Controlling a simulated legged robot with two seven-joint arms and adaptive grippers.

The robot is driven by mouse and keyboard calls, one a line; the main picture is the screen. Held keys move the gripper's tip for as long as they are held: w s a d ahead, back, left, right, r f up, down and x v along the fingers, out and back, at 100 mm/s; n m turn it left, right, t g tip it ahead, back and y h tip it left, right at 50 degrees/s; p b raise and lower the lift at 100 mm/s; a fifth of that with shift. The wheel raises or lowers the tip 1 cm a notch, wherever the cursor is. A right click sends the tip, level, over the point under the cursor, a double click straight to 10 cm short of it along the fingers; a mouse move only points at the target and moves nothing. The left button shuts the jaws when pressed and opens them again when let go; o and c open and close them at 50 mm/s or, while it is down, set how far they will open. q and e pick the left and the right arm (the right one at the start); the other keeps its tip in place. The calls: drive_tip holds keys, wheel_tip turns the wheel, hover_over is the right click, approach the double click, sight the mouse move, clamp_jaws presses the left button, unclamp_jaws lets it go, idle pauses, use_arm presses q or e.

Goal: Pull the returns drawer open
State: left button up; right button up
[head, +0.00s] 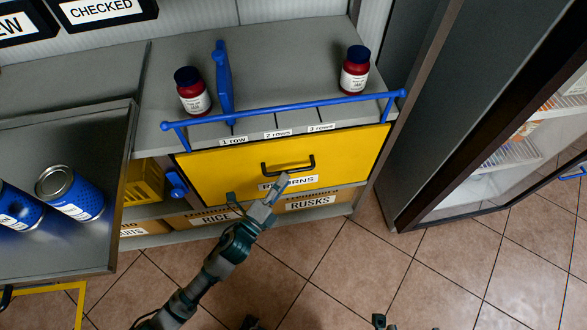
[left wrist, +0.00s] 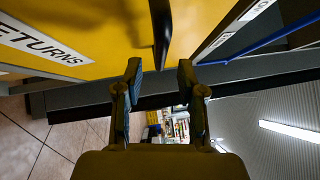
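The yellow returns drawer (head: 225,167) appears shut, its front under the counter edge. It has a black bar handle (head: 288,168) above a "RETURNS" label, which the gripper partly covers. My left gripper (head: 258,193) is open and empty in front of the drawer, just below and left of the handle. In the left wrist view, the handle (left wrist: 160,35) stands ahead of the gap between the open fingers (left wrist: 160,72), and I see no contact. Two small dark parts show at the bottom edge of the head view, possibly my right gripper; its state is unclear.
A blue rail (head: 285,109) runs above the drawer. Two red jars (head: 193,92) (head: 355,70) stand on the counter with a blue divider (head: 224,85). Rice and rusks boxes (head: 312,203) sit below. A grey tray (head: 60,240) with blue cans is left; an open glass door (head: 510,165) is right.

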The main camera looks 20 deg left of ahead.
sight(290, 170)
use_arm(q)
drive_tip(key=x, duration=0.3)
drive_tip(key=shift+w+a+f+b, duration=0.2)
drive_tip(key=shift+w+a+b, duration=0.1)
drive_tip(key=shift+w+b, duration=0.1)
drive_tip(key=shift+w+r, duration=0.1)
drive_tip(key=shift+w, duration=0.15)
drive_tip(key=shift+w+d+r, duration=0.1)
drive_tip(key=shift+d, duration=0.25)
drive_tip(key=shift+a, duration=0.1)
clamp_jaws()
